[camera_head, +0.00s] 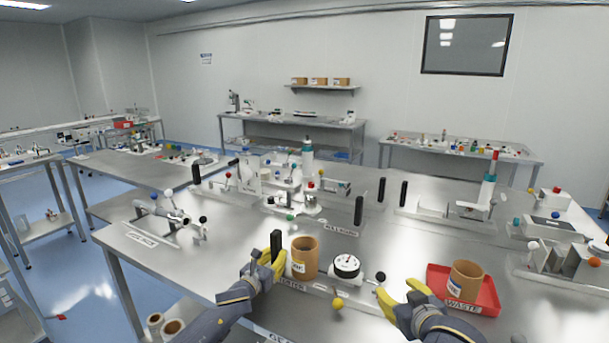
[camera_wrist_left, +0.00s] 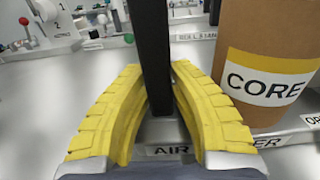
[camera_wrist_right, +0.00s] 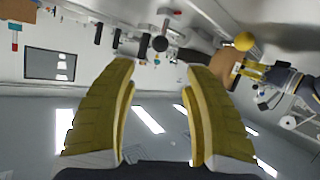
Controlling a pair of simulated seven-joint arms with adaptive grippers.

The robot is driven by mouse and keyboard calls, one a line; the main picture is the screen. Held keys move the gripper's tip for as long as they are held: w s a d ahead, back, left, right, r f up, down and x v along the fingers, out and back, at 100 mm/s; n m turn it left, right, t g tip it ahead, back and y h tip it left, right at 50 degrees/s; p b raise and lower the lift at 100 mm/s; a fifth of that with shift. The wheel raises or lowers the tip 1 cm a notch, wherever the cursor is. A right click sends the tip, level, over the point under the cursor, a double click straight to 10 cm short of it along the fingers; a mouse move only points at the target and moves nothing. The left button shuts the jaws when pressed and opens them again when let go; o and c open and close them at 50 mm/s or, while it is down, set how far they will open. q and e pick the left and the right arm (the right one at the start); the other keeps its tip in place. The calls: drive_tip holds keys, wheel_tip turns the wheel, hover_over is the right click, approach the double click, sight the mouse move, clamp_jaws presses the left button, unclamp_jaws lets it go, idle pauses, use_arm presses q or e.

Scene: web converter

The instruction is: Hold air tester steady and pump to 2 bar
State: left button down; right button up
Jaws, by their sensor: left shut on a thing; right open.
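The air tester is a low base with a label (camera_wrist_left: 168,151) reading "AIR", partly hidden, near the front of the table. It carries a black upright handle (camera_head: 276,240), a white-faced gauge (camera_head: 346,265), a yellow ball knob (camera_head: 338,303) and a black ball knob (camera_head: 380,276). My left gripper (camera_head: 267,264) is shut on the black handle; the left wrist view shows the handle (camera_wrist_left: 155,60) between its yellow fingers. My right gripper (camera_head: 400,292) is open and empty, right of the gauge. In the right wrist view the black knob (camera_wrist_right: 160,44) lies beyond its fingertips. The gauge reading is too small to tell.
A brown core (camera_head: 305,257) stands upright beside the handle, close to my left gripper. A red waste tray (camera_head: 490,300) holding another brown core (camera_head: 466,281) lies right of my right gripper. Several fixtures with black posts fill the table behind.

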use_arm(q)
drive_tip(key=shift+r, duration=0.2)
drive_tip(key=c, duration=1.3)
unclamp_jaws()
drive_tip(key=shift+o, duration=0.2)
drive_tip(key=v, duration=1.2)
drive_tip(key=shift+r, duration=0.1)
